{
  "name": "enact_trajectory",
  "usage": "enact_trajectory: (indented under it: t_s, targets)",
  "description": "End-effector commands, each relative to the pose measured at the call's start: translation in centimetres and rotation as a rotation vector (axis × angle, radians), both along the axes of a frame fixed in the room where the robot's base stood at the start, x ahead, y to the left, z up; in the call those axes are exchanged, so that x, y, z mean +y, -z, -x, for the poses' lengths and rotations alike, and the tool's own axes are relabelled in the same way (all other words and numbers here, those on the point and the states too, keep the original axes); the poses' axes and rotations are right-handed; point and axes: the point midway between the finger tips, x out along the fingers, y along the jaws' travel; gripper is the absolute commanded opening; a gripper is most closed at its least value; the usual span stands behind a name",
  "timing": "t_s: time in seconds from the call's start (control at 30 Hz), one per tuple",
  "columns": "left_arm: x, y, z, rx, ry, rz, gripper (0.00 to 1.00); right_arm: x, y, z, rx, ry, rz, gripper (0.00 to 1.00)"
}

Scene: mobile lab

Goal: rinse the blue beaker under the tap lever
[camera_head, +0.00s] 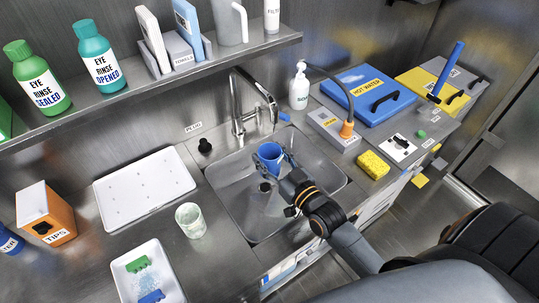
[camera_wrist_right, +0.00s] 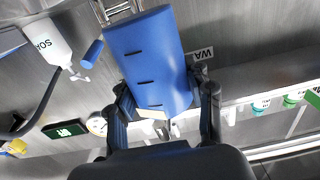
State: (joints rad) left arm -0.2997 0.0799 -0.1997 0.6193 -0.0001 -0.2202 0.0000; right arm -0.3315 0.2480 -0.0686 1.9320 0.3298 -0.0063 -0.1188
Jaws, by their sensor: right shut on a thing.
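The blue beaker (camera_head: 269,152) is over the sink basin (camera_head: 232,186), below the tap (camera_head: 239,124). My right gripper (camera_head: 283,167) is shut on the beaker and reaches in from the lower right. In the right wrist view, the beaker (camera_wrist_right: 155,60) fills the middle, with dark marks on its side, between the fingers of my right gripper (camera_wrist_right: 166,108). The blue tap lever (camera_head: 284,117) is to the right of the spout; a blue rod, apparently the lever, also shows in the wrist view (camera_wrist_right: 92,53). I see no water stream. My left gripper is out of view.
A glass beaker (camera_head: 190,220) stands left of the sink, near a white drying board (camera_head: 145,189). A soap bottle (camera_head: 299,87), a grey box (camera_head: 334,128) with an orange-collared hose and a yellow sponge (camera_head: 373,165) are on the right. A loaded shelf (camera_head: 233,51) hangs above.

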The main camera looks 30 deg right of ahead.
Motion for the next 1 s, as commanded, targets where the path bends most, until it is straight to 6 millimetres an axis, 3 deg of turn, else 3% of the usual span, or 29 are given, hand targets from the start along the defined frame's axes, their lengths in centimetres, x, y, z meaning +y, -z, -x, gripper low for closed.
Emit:
enact_trajectory:
  t_s: [0.7, 1.0]
  targets:
    - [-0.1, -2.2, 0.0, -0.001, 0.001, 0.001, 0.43, 2.3, -0.2, 5.0, 0.000, 0.000, 0.000, 0.23]
    - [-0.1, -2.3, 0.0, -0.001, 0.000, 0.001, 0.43, 2.5, -0.1, 5.5, -0.002, 0.000, 0.001, 0.23]
